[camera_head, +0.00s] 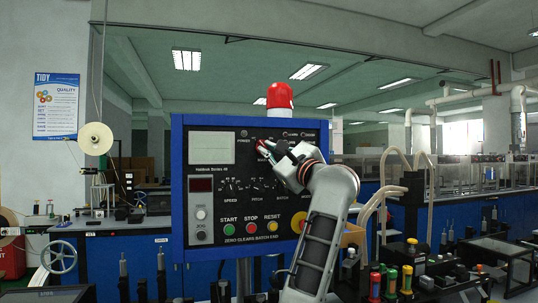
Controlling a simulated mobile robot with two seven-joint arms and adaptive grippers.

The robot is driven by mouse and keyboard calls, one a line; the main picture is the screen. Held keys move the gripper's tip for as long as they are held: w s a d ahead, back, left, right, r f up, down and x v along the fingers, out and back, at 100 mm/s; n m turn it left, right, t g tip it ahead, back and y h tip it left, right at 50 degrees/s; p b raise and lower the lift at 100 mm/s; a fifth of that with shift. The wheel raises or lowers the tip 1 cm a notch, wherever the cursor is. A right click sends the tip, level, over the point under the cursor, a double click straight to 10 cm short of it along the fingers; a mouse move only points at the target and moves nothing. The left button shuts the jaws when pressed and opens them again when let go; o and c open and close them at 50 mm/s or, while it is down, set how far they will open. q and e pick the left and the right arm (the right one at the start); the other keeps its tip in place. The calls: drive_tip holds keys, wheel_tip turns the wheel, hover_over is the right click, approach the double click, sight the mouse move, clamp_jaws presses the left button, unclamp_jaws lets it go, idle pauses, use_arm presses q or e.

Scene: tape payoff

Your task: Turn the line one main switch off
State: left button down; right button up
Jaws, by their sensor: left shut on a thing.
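The blue-framed control panel (181,190) stands upright in front of me, with a black face, a pale screen and rows of small controls. A small red part, which looks like the main switch (261,145), shows in the upper right half of the panel. My left gripper (266,152) is at that spot, shut on it, with its fingers hiding most of it. The switch's exact angle and its label cannot be read. My left arm covers the panel's lower right part. My right gripper is not in view.
Green start (229,229), red stop (251,228) and yellow reset (272,228) buttons sit low on the panel. A red beacon (280,95) stands on top. Several coloured cylinders (391,281) stand at lower right.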

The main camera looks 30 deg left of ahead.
use_arm(q)
drive_tip(key=shift+n, duration=0.7)
drive_tip(key=c, duration=2.2)
unclamp_jaws()
drive_tip(key=shift+o, duration=0.2)
drive_tip(key=v, duration=1.2)
drive_tip(key=shift+r, duration=0.2)
drive_tip(key=shift+d, duration=0.1)
